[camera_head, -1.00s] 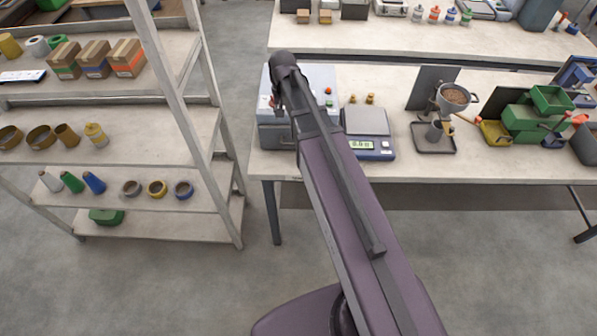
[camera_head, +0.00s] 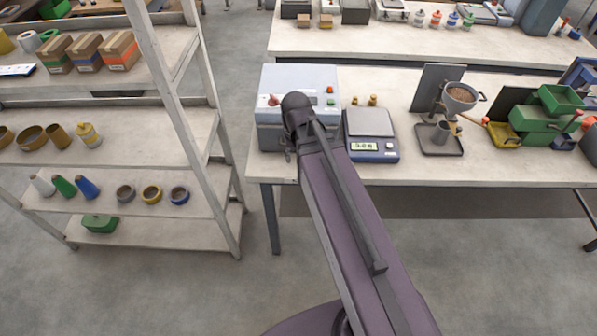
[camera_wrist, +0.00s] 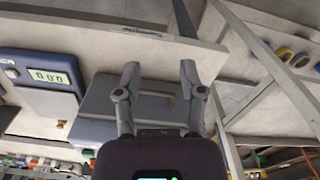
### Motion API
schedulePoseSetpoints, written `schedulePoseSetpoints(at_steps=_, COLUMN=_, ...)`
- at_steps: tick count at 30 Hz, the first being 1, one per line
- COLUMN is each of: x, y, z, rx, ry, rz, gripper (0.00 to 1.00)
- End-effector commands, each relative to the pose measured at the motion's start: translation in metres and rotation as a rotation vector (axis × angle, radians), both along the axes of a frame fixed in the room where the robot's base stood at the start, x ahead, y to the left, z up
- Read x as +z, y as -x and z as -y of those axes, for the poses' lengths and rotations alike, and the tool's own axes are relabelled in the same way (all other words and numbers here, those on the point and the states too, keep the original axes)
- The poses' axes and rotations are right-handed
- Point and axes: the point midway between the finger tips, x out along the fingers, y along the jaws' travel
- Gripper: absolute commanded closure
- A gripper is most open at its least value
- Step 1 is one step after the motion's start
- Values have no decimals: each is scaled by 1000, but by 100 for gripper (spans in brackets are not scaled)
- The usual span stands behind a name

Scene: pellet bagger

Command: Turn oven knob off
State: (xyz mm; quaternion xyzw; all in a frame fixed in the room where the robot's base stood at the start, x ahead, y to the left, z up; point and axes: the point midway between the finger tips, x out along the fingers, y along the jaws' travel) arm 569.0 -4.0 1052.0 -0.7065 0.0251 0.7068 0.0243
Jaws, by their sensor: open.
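A grey box-shaped unit (camera_head: 300,78), which looks like the oven, stands at the left end of the near table. A red knob (camera_head: 272,100) shows on its left part, with small orange and green controls at its right. The knob's setting is too small to read. In the head view my arm covers the unit's lower front and hides most of my gripper. In the wrist view my gripper (camera_wrist: 159,72) is open and empty, its two fingers apart in front of the grey unit (camera_wrist: 100,103). No knob is clearly visible between them.
A scale (camera_head: 371,135) stands just right of the unit, with two small brass pieces (camera_head: 364,100) behind it. A shelf rack (camera_head: 178,110) stands close on the left. The table's front edge (camera_head: 440,181) runs below the unit. Pellet pan and green bins stand farther right.

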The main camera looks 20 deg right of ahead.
Motion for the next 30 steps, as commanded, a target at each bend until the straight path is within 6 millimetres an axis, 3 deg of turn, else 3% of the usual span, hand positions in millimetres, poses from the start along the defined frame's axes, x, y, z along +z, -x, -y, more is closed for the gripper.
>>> schedulePoseSetpoints(at_steps=3, x=-11, y=15, z=-3, rx=30, ry=0, rz=0, gripper=49)
schedulePoseSetpoints(at_steps=12, x=-18, y=30, z=-4, rx=67, ry=0, rz=0, gripper=49)
schedulePoseSetpoints(at_steps=25, x=-18, y=30, z=-3, rx=70, ry=0, rz=0, gripper=49)
schedulePoseSetpoints(at_steps=30, x=-10, y=19, z=-3, rx=76, ry=0, rz=0, gripper=49)
